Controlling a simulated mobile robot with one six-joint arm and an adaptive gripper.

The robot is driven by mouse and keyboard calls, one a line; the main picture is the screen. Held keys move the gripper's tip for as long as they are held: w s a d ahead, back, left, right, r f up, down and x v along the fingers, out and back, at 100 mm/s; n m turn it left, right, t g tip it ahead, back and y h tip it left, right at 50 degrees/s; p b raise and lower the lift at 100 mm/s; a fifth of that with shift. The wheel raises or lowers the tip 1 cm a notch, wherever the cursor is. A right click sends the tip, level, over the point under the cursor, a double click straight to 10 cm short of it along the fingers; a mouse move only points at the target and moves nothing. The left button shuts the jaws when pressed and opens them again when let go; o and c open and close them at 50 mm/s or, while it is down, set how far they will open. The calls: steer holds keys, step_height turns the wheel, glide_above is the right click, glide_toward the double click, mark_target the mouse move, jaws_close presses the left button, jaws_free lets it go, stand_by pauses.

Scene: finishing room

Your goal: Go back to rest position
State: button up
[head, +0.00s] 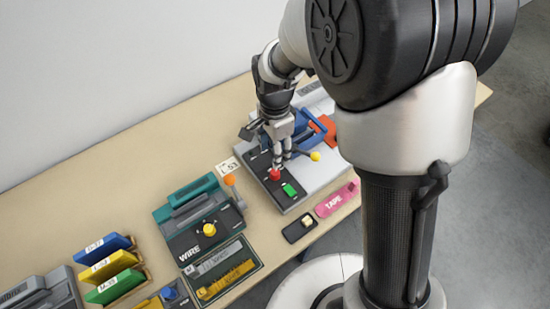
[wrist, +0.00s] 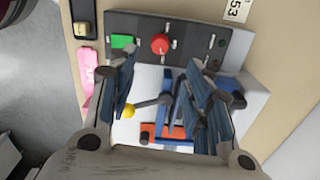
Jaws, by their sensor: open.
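My gripper (head: 281,163) points down over the grey machine (head: 318,172) on the bench, with its fingertips close to the red button (head: 275,174). I cannot tell whether it touches the button. In the wrist view my gripper (wrist: 160,70) has its two fingers spread apart with nothing held between them. The red button (wrist: 160,43) shows on the dark panel beyond the fingertips, beside a green switch (wrist: 123,41). A lever with a yellow knob (wrist: 129,111), blue parts and an orange-red block (wrist: 178,131) lie below, partly hidden by the fingers.
A teal and black machine (head: 205,225) marked WIRE stands to the left. Pink tape box (head: 337,198) and a black tray with a pale yellow block (head: 300,226) lie near the bench edge. Blue, yellow and green bins (head: 105,268) stand further left. The bench top (head: 130,165) behind is clear.

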steer(key=shift+r, duration=0.75)
steer(key=shift+r, duration=0.1)
steer(key=s+d+r+n+t, duration=0.3)
steer(key=s+d+r+n, duration=0.55)
steer(key=r, duration=0.65)
steer(key=s+d+r+n+t, duration=0.1)
steer(key=s+d+n, duration=0.3)
steer(key=s, duration=0.7)
steer(key=shift+r+t, duration=0.25)
steer(key=shift+t, duration=0.05)
steer(key=shift+d, duration=0.1)
steer(key=shift+c, duration=0.2)
